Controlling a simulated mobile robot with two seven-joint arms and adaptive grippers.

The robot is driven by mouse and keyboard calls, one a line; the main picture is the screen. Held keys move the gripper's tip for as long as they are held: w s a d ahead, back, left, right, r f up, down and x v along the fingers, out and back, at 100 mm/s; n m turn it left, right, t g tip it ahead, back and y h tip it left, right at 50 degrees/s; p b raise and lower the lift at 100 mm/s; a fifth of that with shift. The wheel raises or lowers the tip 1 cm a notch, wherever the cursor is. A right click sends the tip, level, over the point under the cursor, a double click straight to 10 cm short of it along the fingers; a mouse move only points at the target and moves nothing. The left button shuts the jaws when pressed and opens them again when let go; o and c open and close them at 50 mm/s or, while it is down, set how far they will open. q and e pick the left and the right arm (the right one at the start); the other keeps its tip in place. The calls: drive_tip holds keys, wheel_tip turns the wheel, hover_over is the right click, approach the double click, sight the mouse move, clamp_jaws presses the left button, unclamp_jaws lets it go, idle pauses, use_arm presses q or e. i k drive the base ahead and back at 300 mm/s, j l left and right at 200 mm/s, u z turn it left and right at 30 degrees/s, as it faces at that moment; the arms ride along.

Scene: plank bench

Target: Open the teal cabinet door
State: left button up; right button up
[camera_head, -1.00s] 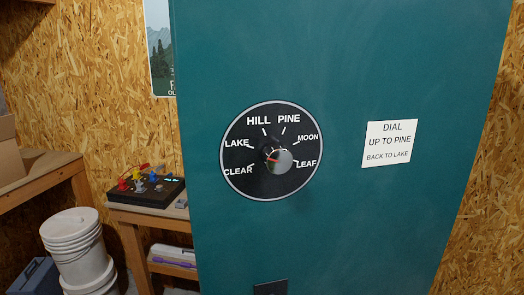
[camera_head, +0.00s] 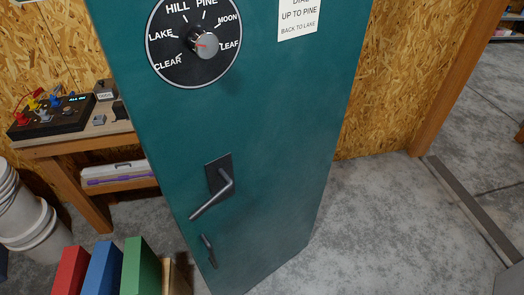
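The teal cabinet door (camera_head: 270,130) fills the middle of the view and appears closed. A round black dial (camera_head: 178,68) at its top carries the words CLEAR, LAKE, HILL, PINE, MOON and LEAF. Its silver knob (camera_head: 205,44) has a red mark on the left side, roughly toward CLEAR or LAKE; I cannot tell exactly. A dark lever handle (camera_head: 212,198) on a plate slants down to the left. A small dark pull (camera_head: 208,250) sits below it. A white note (camera_head: 298,18) reads UP TO PINE, BACK TO LAKE. Neither gripper is in view.
A wooden bench (camera_head: 75,145) with a black control box (camera_head: 48,118) stands at left. White buckets (camera_head: 30,220) are at far left. Red (camera_head: 72,270), blue (camera_head: 103,268) and green (camera_head: 141,266) blocks stand at bottom left. Concrete floor (camera_head: 370,230) is clear at right.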

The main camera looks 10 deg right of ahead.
sight(269, 110)
drive_tip(key=j, duration=0.85)
drive_tip(key=k+j, duration=0.1)
drive_tip(key=j, duration=0.7)
